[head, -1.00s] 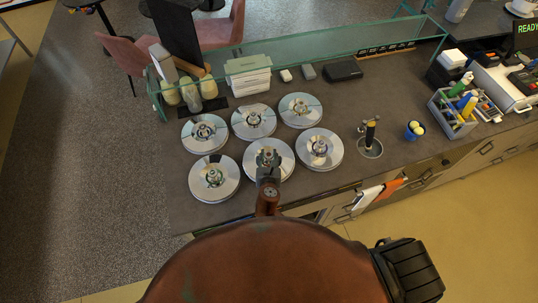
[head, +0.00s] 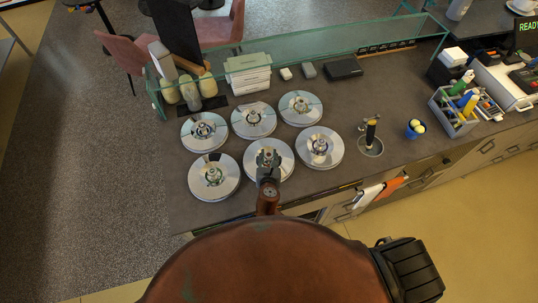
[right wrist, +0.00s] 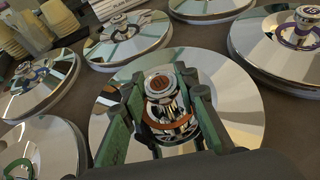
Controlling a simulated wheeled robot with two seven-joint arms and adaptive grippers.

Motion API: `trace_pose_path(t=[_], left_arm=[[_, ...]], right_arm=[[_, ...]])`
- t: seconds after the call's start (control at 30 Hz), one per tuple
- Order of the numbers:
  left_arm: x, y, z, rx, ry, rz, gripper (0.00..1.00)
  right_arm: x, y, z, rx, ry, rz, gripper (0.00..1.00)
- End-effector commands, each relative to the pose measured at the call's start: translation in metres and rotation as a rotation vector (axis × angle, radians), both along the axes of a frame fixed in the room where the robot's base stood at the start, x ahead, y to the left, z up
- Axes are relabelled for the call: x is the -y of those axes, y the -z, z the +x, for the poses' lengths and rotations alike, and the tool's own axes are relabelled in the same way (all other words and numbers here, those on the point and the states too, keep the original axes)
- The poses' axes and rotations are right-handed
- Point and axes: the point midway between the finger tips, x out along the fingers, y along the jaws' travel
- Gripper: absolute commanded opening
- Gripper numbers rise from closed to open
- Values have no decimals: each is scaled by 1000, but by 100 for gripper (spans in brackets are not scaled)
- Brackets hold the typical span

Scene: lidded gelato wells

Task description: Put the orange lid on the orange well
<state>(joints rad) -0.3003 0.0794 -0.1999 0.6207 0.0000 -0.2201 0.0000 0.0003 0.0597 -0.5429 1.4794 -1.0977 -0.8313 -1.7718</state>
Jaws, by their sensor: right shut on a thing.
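The orange lid (head: 251,163) is a round mirror-like disc at the front middle of the counter's group of lids. In the right wrist view the lid (right wrist: 238,95) shows an orange cap on its knob (right wrist: 160,85) and an orange ring around the knob's base. My right gripper (head: 268,166) is over its middle; in the right wrist view the green fingers of the gripper (right wrist: 165,92) are shut on the knob from both sides. The lid looks level. The orange well is not visible, and I cannot tell whether the lid rests on it. My left gripper is not in view.
Several similar shiny lids surround it closely, among them a purple-ringed one (right wrist: 300,30) and a green-ringed one (right wrist: 38,150). A tap in a round basin (head: 370,146) stands to the right. A glass guard (head: 300,55) runs along the back. Counter between basin and lids is clear.

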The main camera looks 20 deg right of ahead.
Motion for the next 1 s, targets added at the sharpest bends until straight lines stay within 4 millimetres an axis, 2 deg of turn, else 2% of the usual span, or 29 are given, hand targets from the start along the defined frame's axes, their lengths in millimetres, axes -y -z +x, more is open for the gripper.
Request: trace_pose_path(t=[0.6,0.63,0.7,1.0], left_arm=[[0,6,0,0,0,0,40],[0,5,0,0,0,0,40],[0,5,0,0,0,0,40],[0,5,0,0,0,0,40]], right_arm=[[0,8,1,2,-1,1,0],[0,8,1,2,-1,1,29],[0,8,0,1,-1,1,34],[0,8,0,0,0,1,34]])
